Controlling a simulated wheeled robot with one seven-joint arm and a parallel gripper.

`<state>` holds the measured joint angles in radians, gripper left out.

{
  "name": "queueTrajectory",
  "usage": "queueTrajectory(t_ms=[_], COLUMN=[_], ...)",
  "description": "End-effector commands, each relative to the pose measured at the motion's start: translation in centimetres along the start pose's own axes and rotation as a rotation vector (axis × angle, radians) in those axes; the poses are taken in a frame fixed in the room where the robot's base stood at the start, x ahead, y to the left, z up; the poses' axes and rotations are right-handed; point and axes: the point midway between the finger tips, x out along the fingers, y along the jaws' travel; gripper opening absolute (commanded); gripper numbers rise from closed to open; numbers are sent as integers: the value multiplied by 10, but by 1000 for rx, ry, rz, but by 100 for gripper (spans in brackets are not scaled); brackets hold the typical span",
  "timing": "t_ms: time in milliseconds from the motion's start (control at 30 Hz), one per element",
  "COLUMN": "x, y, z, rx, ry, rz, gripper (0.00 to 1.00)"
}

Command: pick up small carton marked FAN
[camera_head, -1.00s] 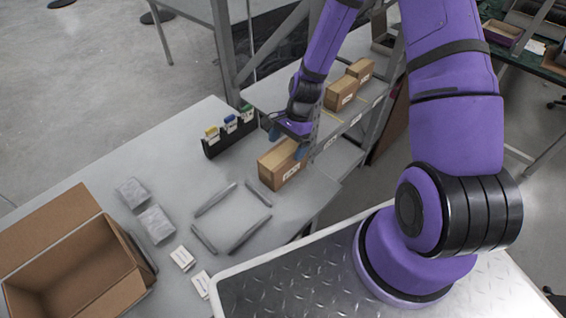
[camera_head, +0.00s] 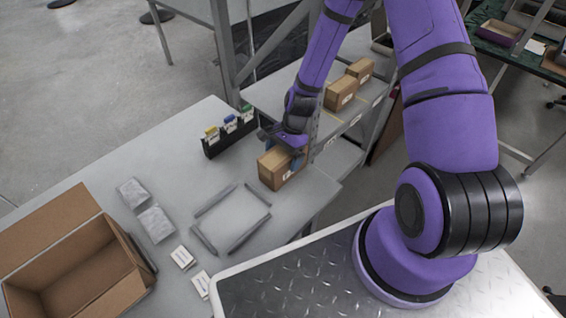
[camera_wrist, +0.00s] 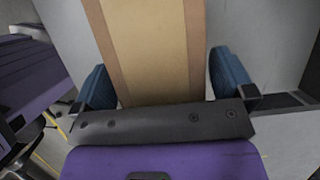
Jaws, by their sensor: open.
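A small brown carton (camera_head: 277,169) stands on the grey table near its right end, with a white label on its front; the label is too small to read. My gripper (camera_head: 285,157) is over the carton's right end, open. In the wrist view the carton (camera_wrist: 152,45) lies between the two blue fingertips (camera_wrist: 165,82), with a small gap on the left and a narrower one on the right. Two more cartons, a nearer one (camera_head: 341,94) and a farther one (camera_head: 361,69), stand on the shelf behind; their markings cannot be read.
A grey frame (camera_head: 206,240) lies on the table left of the carton. A black holder (camera_head: 213,149) with coloured-topped items stands behind. Two grey packets (camera_head: 155,224), white cards (camera_head: 182,257) and an open cardboard box (camera_head: 120,291) are farther left. A shelf post (camera_head: 222,50) rises behind.

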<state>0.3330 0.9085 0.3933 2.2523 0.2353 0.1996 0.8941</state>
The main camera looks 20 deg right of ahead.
Motion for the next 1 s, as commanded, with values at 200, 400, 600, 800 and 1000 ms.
queueTrajectory(t_ms=[200,400,600,800,1000], x=[2,2,2,2,-2], y=[0,0,0,0,0], z=[-1,-1,-1,-1,1], rx=[0,0,-1,-1,-2], ry=[0,0,0,0,1], rz=[0,0,0,-1,-1], gripper=[100,100,56,41,41])
